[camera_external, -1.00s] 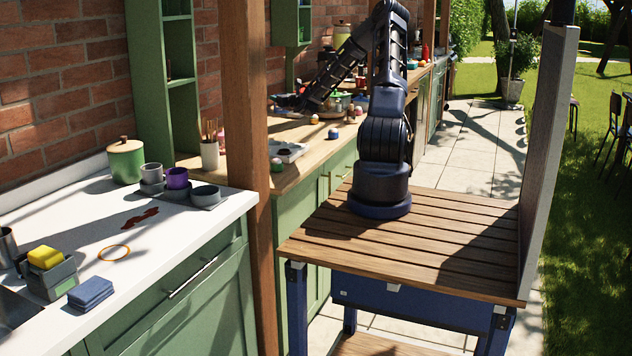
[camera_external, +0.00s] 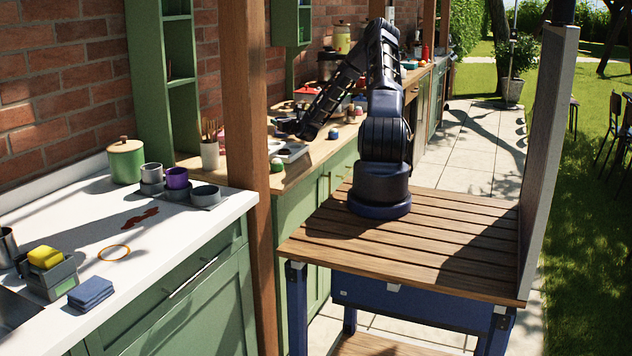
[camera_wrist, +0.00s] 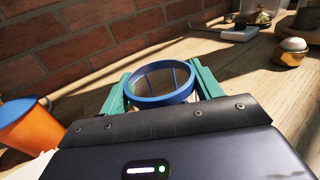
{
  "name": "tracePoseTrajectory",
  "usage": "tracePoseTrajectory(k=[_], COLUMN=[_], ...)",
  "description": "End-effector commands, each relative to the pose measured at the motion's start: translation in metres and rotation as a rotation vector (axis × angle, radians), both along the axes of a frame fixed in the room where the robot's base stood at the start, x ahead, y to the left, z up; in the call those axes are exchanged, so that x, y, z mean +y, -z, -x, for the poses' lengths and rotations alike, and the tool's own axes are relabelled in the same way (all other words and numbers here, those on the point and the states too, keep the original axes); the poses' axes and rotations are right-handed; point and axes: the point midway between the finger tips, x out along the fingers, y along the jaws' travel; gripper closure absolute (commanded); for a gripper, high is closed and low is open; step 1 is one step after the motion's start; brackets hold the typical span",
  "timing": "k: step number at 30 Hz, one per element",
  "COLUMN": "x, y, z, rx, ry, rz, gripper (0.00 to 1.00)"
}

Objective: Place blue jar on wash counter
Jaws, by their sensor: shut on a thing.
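My gripper (camera_wrist: 160,95) has teal fingers shut on the blue jar (camera_wrist: 150,101), one on either side of its round blue rim. The jar's open top faces the wrist camera, and the inside looks glassy. In the external view my gripper (camera_external: 293,127) is over the wooden counter, close to the post; the jar is too small and dark there to make out. The white wash counter (camera_external: 190,232) is at the left. It bears a green lidded pot (camera_external: 125,162) and a grey tray (camera_external: 206,198) with a grey cup and a purple cup.
A wooden post (camera_external: 247,120) stands between the two counters. A utensil pot (camera_external: 209,153) sits near it. Bare white surface lies right of the ring.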

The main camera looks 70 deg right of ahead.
Motion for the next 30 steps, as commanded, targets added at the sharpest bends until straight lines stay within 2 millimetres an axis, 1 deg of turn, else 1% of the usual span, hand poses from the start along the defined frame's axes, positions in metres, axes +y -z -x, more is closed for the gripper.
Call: tracePoseTrajectory(k=[7, 8, 9, 11, 19, 23, 26, 30], x=[0.000, 0.000, 0.000, 0.000, 0.000, 0.001, 0.007, 0.022], y=[0.002, 0.003, 0.003, 0.003, 0.002, -0.001, 0.000, 0.000], z=[0.000, 0.000, 0.000, 0.000, 0.000, 0.001, 0.011, 0.033], rx=[-0.001, 0.000, 0.000, 0.000, 0.000, 0.000, 0.001, 0.001], ry=[0.000, 0.000, 0.000, 0.000, 0.000, 0.000, 0.001, 0.001], rz=[-0.001, -0.001, 0.000, 0.000, 0.000, 0.000, -0.002, -0.004], gripper=[0.68, 0.34, 0.26, 0.14, 0.14, 0.14, 0.14, 0.14])
